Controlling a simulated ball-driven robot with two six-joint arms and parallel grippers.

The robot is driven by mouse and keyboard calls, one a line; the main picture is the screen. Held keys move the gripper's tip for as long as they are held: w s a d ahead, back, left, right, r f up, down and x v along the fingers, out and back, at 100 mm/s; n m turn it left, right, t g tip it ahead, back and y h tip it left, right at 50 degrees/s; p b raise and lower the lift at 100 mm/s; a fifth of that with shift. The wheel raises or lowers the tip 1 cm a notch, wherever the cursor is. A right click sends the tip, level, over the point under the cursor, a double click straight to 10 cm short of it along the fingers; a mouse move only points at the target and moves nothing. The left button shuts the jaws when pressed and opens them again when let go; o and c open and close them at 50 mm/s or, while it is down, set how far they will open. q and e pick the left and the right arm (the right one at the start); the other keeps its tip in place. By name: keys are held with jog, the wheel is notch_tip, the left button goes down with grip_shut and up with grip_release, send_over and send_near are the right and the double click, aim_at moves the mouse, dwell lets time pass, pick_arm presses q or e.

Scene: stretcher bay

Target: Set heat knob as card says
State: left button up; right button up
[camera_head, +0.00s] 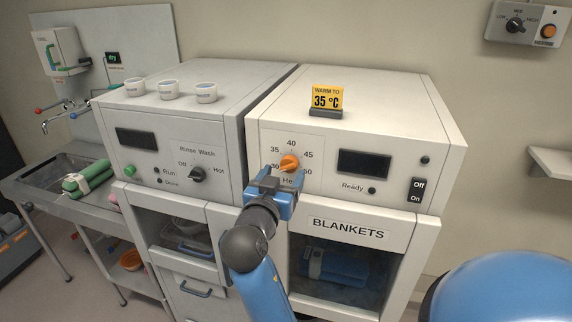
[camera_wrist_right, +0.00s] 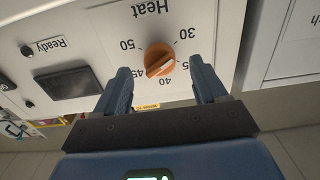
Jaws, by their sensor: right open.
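The card (camera_head: 326,98) reads "WARM TO 35 °C" and stands on top of the right-hand cabinet. The orange heat knob (camera_head: 289,163) is on that cabinet's front, in a dial marked 30 to 50. In the right wrist view, upside down, the knob (camera_wrist_right: 160,60) shows a pale line running between the 45 and 35 sides; I cannot tell which end is the pointer. My right gripper (camera_head: 275,182) is open just in front of the knob, hiding part of the "Heat" label. Its fingers (camera_wrist_right: 160,78) stand on either side of the knob, apart from it. My left gripper is not in view.
Right of the knob are a dark display (camera_head: 363,164), an unlit Ready lamp (camera_head: 372,190) and an Off/On switch (camera_head: 417,190). The Rinse Wash unit (camera_head: 170,150) stands close on the left, with three cups on top. Below is a BLANKETS compartment (camera_head: 348,229).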

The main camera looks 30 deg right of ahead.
aim_at(287, 170)
jog(key=shift+w+d+r+p, duration=0.1)
jog(key=shift+w+d+p, duration=0.3)
jog(key=shift+d, duration=0.5)
jog(key=shift+w+d, duration=0.25)
jog(key=shift+w, duration=0.4)
jog(key=shift+s, duration=0.1)
jog(key=c, duration=1)
